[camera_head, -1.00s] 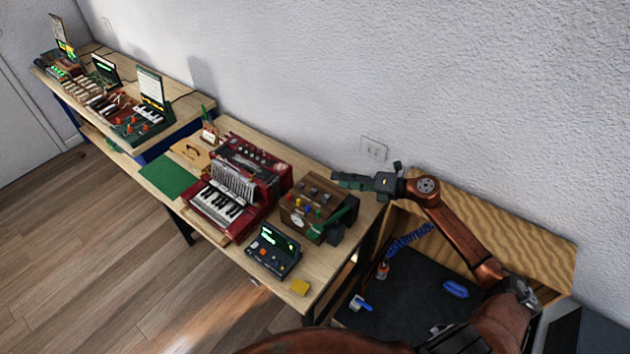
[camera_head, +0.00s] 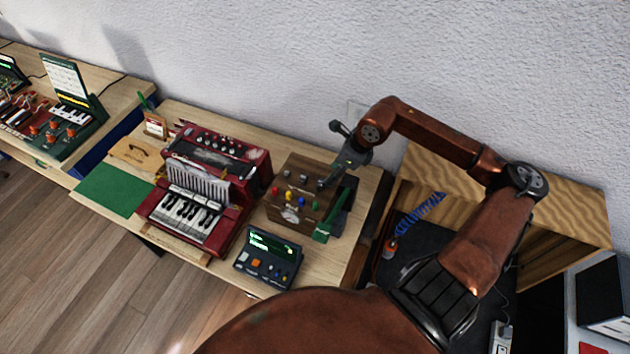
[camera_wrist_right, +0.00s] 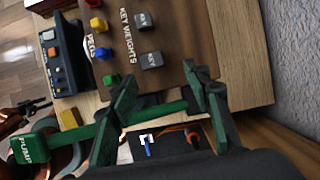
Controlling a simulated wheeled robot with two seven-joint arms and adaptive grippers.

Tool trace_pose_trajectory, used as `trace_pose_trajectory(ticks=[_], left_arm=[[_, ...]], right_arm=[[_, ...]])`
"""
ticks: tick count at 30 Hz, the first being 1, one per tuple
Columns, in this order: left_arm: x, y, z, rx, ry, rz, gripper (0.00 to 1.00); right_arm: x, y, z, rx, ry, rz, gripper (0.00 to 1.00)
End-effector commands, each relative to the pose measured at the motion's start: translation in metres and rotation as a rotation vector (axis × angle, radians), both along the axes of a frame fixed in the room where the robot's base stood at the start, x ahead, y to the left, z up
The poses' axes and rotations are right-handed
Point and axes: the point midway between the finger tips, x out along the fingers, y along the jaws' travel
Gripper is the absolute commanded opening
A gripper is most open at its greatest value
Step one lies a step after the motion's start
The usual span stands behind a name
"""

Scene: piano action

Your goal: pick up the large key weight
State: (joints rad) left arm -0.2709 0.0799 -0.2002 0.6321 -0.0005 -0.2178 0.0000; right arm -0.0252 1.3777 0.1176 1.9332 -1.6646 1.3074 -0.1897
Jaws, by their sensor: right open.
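Two grey key weights sit on the brown wooden box (camera_head: 309,210) beside its "KEY WEIGHTS" lettering. In the right wrist view, one weight (camera_wrist_right: 151,61) lies nearer my fingers and looks slightly larger; the other weight (camera_wrist_right: 143,20) is farther off. Their marks are too small to read. My right gripper (camera_wrist_right: 160,82) is open and empty, with its green fingers spread near the nearer weight but apart from it. My left gripper cannot be made out.
Colored pegs (camera_wrist_right: 97,25) stand beside the weights. A green pump bar (camera_wrist_right: 150,122) runs along the box's near edge in the wrist view. A red accordion (camera_head: 205,200) and dark display unit (camera_head: 268,258) stand close by. The wall is behind.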

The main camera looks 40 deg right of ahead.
Motion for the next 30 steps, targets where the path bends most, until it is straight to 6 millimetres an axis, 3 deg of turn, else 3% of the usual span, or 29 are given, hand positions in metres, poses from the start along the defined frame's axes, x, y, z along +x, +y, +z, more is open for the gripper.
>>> trace_pose_trajectory(ticks=[6, 10, 15, 22, 24, 30], left_arm=[[-0.046, 0.002, -0.001, 0.003, 0.055, 0.012, 0.4], [-0.059, 0.003, 0.0, 0.004, 0.071, 0.016, 0.4], [-0.051, 0.002, -0.001, 0.004, 0.061, 0.013, 0.4], [-0.021, 0.001, 0.001, 0.001, 0.022, 0.008, 0.4], [-0.019, 0.001, 0.001, 0.001, 0.02, 0.006, 0.4], [-0.029, 0.001, 0.0, 0.002, 0.033, 0.009, 0.4]], right_arm=[[0.013, 0.012, -0.018, 0.008, -0.004, 0.006, 0.45], [0.02, 0.022, -0.034, 0.009, -0.004, 0.007, 0.45], [0.026, 0.025, -0.053, 0.007, -0.003, 0.003, 0.45], [0.027, 0.025, -0.058, 0.005, -0.003, 0.002, 0.45], [0.027, 0.024, -0.058, 0.005, -0.003, 0.002, 0.45], [0.026, 0.024, -0.058, 0.006, -0.003, 0.002, 0.31]])
